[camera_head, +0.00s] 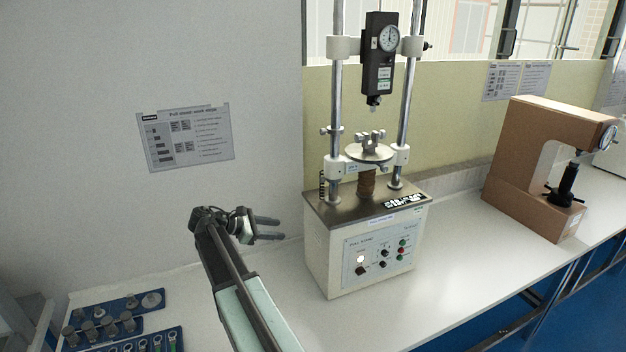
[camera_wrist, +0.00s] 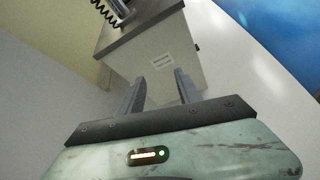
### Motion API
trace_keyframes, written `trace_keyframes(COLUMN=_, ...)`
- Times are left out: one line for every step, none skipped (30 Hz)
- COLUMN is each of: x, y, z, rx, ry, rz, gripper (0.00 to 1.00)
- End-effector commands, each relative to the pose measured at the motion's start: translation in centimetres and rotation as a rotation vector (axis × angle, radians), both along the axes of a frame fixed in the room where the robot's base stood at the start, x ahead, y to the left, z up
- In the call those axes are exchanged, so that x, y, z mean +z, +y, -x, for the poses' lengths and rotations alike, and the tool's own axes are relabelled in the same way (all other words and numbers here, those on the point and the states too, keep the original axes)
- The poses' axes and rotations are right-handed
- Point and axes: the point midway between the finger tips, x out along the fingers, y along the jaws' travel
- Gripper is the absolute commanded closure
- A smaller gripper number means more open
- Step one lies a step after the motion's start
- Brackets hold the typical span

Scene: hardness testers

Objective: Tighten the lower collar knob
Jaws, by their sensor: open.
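The pull tester (camera_head: 365,250) stands on the bench, a white box with two upright steel columns and a dial gauge (camera_head: 380,55). White lower collars sit on the columns, one at the left (camera_head: 336,166) and one at the right (camera_head: 401,155), beside a round plate (camera_head: 369,152). A small knob-like part (camera_head: 326,131) juts left from the left column above its collar; I cannot tell whether it is the lower collar knob. My gripper (camera_head: 280,229) is open and empty, left of the tester and below the collars. In the wrist view, the open fingers (camera_wrist: 160,76) point at the tester's side (camera_wrist: 165,62).
Blue trays (camera_head: 128,325) with several metal fittings lie at the front left. A brown hardness tester (camera_head: 535,170) stands at the right. A coiled black cord (camera_wrist: 105,12) hangs by the pull tester. The bench (camera_head: 465,250) between the machines is clear.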

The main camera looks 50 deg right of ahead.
Motion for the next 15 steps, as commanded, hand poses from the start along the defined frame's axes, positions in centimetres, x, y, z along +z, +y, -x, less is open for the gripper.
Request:
trace_keyframes(x=3.1, y=-3.7, z=-1.3, rx=0.018, ry=0.151, rz=0.081, gripper=0.59)
trace_keyframes(x=4.8, y=-5.4, z=-1.4, rx=0.025, ry=0.24, rz=0.122, gripper=0.59)
trace_keyframes(x=6.7, y=-7.1, z=-1.6, rx=0.028, ry=0.348, rz=0.168, gripper=0.59)
trace_keyframes(x=7.9, y=-8.1, z=-1.6, rx=0.026, ry=0.416, rz=0.194, gripper=0.59)
trace_keyframes(x=9.0, y=-8.9, z=-1.7, rx=0.024, ry=0.473, rz=0.216, gripper=0.59)
trace_keyframes(x=10.0, y=-9.6, z=-1.7, rx=0.019, ry=0.533, rz=0.236, gripper=0.59)
trace_keyframes(x=10.6, y=-10.0, z=-1.7, rx=0.016, ry=0.567, rz=0.247, gripper=0.59)
trace_keyframes(x=11.0, y=-10.2, z=-1.7, rx=0.014, ry=0.591, rz=0.255, gripper=0.59)
trace_keyframes(x=11.3, y=-10.4, z=-1.6, rx=0.012, ry=0.61, rz=0.26, gripper=0.59)
trace_keyframes(x=11.4, y=-10.4, z=-1.6, rx=0.012, ry=0.618, rz=0.263, gripper=0.59)
trace_keyframes(x=11.4, y=-10.4, z=-1.5, rx=0.012, ry=0.621, rz=0.264, gripper=0.59)
trace_keyframes(x=11.4, y=-10.5, z=-1.4, rx=0.012, ry=0.62, rz=0.263, gripper=0.59)
trace_keyframes(x=11.4, y=-10.7, z=-1.3, rx=0.012, ry=0.62, rz=0.263, gripper=0.59)
trace_keyframes(x=11.4, y=-10.9, z=-1.2, rx=0.011, ry=0.618, rz=0.262, gripper=0.59)
trace_keyframes(x=11.4, y=-11.4, z=-1.0, rx=0.011, ry=0.618, rz=0.262, gripper=0.59)
